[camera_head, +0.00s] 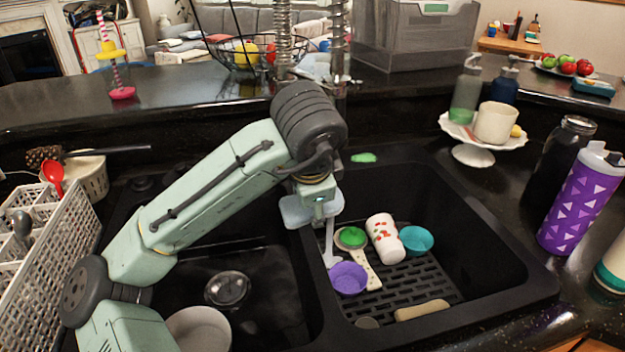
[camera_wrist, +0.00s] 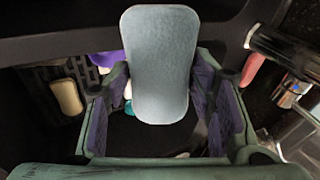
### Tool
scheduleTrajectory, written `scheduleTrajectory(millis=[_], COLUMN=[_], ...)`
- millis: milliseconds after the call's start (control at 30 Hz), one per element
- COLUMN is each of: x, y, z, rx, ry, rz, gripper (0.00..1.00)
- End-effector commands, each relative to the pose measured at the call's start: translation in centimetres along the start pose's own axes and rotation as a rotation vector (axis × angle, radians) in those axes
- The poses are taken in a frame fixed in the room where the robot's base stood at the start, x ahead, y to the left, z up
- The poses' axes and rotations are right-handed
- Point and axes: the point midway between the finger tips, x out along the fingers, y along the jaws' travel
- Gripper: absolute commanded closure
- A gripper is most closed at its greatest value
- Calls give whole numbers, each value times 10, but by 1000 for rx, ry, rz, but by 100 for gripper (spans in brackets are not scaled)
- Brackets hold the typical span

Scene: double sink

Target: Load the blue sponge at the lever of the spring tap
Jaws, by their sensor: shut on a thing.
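The pale blue sponge (camera_wrist: 160,65) is upright in the wrist view, a long rounded block between the purple-padded fingers of my gripper (camera_wrist: 155,105). My gripper is shut on it. In the head view the sponge (camera_head: 296,212) shows pale blue under my wrist, above the divider between the two basins. The spring tap (camera_head: 338,40) stands behind my arm at the back of the sink. Its lower part is hidden by my arm, and I cannot make out its lever there. Metal tap parts (camera_wrist: 290,90) show at the right of the wrist view.
The right basin holds a white patterned cup (camera_head: 385,238), a teal bowl (camera_head: 416,240), a purple bowl (camera_head: 348,279) and a tan block (camera_head: 422,310). A white dish rack (camera_head: 35,255) stands left. A purple bottle (camera_head: 580,198) and a cake stand (camera_head: 474,155) stand right.

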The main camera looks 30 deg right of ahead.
Motion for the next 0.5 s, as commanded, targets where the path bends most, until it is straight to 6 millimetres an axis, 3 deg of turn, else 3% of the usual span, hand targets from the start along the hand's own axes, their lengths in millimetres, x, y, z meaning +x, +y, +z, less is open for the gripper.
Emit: scheduleTrajectory(millis=[500], x=[-47], y=[18], z=[6], rx=[1], ry=[-1], rz=[-4], gripper=[73])
